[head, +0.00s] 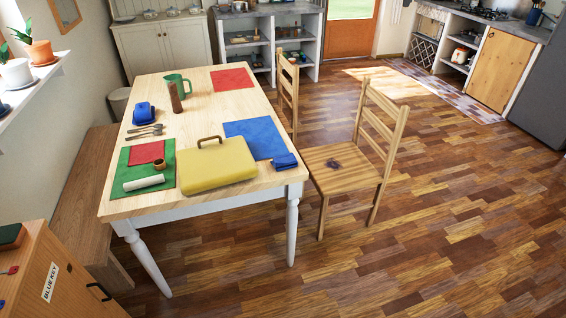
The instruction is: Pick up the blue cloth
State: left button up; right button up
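A small dark blue folded cloth (285,161) lies near the front right corner of the wooden table (212,104). It sits at the lower right edge of a flat, brighter blue mat (258,137). A yellow case with a brown handle (217,165) lies to the left of the cloth, with a gap between them. Another blue object (143,113), box-like in shape, stands at the table's left side. Neither of my grippers shows in the head view.
A green mat (126,174) holds a white roll (143,183) and a red cloth (146,152). A green jug (178,84) and brown mill (174,98) stand farther back. A chair (346,167) stands close to the table's right side. Open floor lies in front.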

aim_at(285, 162)
jog(key=i+j, duration=0.2)
jog(key=i+j+z, duration=0.35)
jog(key=j, duration=0.25)
jog(key=i+j+z, duration=0.4)
jog(key=j, duration=0.35)
